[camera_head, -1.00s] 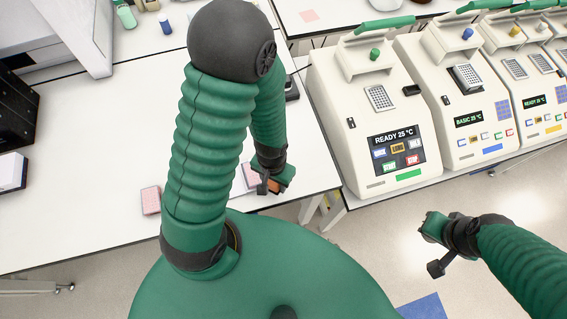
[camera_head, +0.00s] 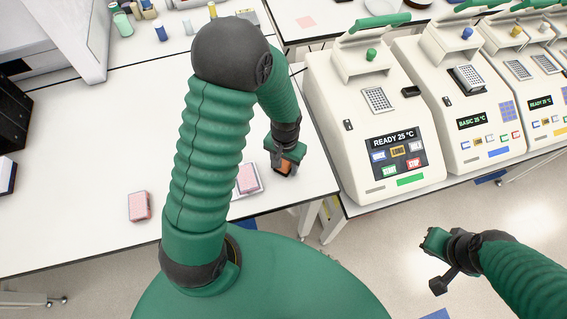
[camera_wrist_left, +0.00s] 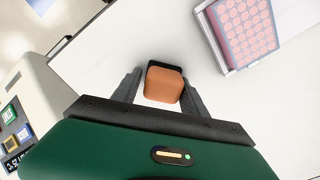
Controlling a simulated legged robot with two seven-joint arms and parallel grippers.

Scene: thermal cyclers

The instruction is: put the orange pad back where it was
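The orange pad (camera_wrist_left: 164,84) is a small rounded block between the two fingers of my left gripper (camera_wrist_left: 162,92) in the left wrist view. The fingers touch its sides, so the gripper looks shut on it. In the head view the left gripper (camera_head: 286,170) is over the right edge of the white bench, with the orange pad (camera_head: 286,166) partly hidden by it. A dark shape (camera_wrist_left: 166,66) shows just behind the pad in the wrist view; I cannot tell what it is. My right gripper (camera_head: 436,262) hangs over the floor at lower right; its finger opening is unclear.
A pink well rack in a white tray (camera_wrist_left: 243,30) lies beside the left gripper. Another pink rack (camera_head: 139,206) stands farther left on the white bench (camera_head: 90,150). Thermal cyclers (camera_head: 375,120) line the right bench, close to the gripper. The bench's middle left is clear.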

